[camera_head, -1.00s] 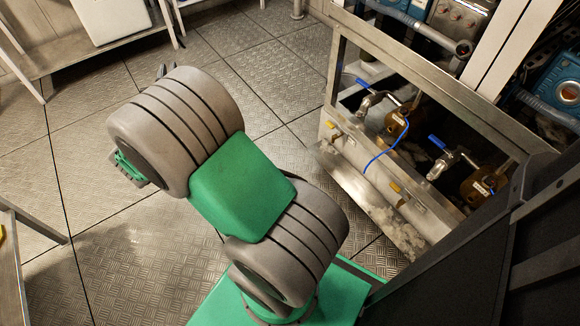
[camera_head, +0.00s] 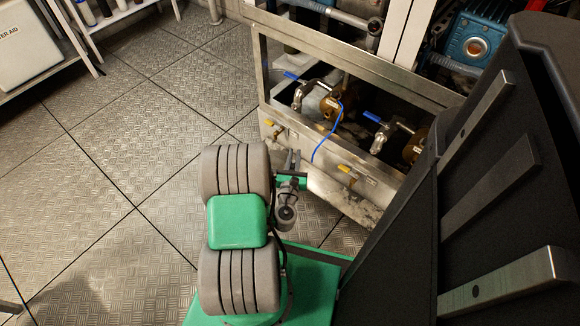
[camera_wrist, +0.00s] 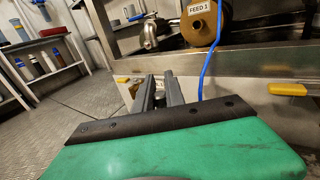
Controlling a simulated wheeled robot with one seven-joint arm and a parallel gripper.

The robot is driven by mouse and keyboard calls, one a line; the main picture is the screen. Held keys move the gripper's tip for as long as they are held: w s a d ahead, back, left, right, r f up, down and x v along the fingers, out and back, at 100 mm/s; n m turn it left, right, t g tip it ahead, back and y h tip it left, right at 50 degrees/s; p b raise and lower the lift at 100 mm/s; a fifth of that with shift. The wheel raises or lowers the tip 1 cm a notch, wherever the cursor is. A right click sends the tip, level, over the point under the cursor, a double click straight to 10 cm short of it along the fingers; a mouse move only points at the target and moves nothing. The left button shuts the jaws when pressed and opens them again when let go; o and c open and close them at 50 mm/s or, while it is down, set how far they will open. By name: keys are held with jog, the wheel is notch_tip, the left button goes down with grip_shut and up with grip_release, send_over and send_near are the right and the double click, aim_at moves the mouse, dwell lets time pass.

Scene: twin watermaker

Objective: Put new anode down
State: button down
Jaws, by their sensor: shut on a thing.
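My gripper (camera_head: 293,162) is beside my folded arm, in front of the steel frame of the watermaker. In the wrist view, its two grey fingers (camera_wrist: 158,84) point ahead, with a narrow gap between them. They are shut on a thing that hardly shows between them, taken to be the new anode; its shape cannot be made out. No other anode can be made out in either view.
The steel frame (camera_head: 365,78) holds valves with blue handles (camera_head: 377,118) and a blue cable (camera_head: 327,137). A "FEED 1" housing (camera_wrist: 200,22) is ahead. A dark panel (camera_head: 500,190) stands close at right. Floor (camera_head: 110,200) at left is clear; a shelf with bottles (camera_wrist: 45,55) is beyond.

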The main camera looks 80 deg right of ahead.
jog(key=shift+s+a+f+p, duration=0.4)
jog(key=shift+s+a+p, duration=0.2)
jog(key=shift+p, duration=0.1)
jog(key=w+d+f+b, duration=0.1)
jog(key=d+f+b, duration=0.2)
jog(key=d, duration=0.1)
jog(key=w+d+f+b, duration=0.2)
jog(key=d+f+b, duration=0.2)
jog(key=w+d+f+b, duration=0.2)
jog(key=d+f+b, duration=0.1)
jog(key=d+b, duration=0.1)
jog(key=shift+w+f, duration=0.1)
jog(key=shift+f, duration=0.15)
notch_tip(320, 180, down, 3)
jog(key=shift+w+d+f+b, duration=0.1)
jog(key=shift+d+b, duration=0.05)
jog(key=shift+b, duration=0.8)
jog(key=c, duration=1.4)
grip_release()
